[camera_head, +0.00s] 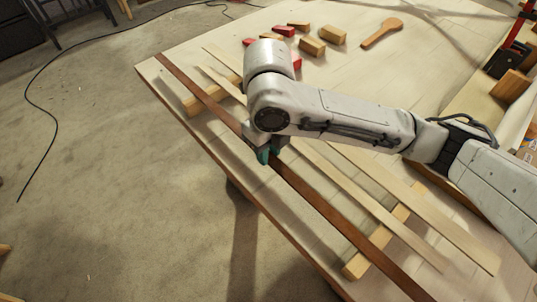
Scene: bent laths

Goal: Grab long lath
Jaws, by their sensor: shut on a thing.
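A long dark brown lath (317,200) runs diagonally along the table's near left edge, from the upper left to the bottom of the picture. Two pale laths (432,213) lie roughly parallel to it on its right. The laths lie across wooden support blocks, one at the upper left (196,104) and one at the lower right (363,263). My gripper (263,156), with teal fingertips, is shut on the dark lath near its middle. My arm hides part of the laths, and the fingertips show only partly.
The pale table (440,40) has several wooden and red blocks (312,46) and a wooden mallet-like tool (382,32) at the back. A red and black clamp (505,60) stands at the right edge. Open floor with a black cable (45,122) lies to the left.

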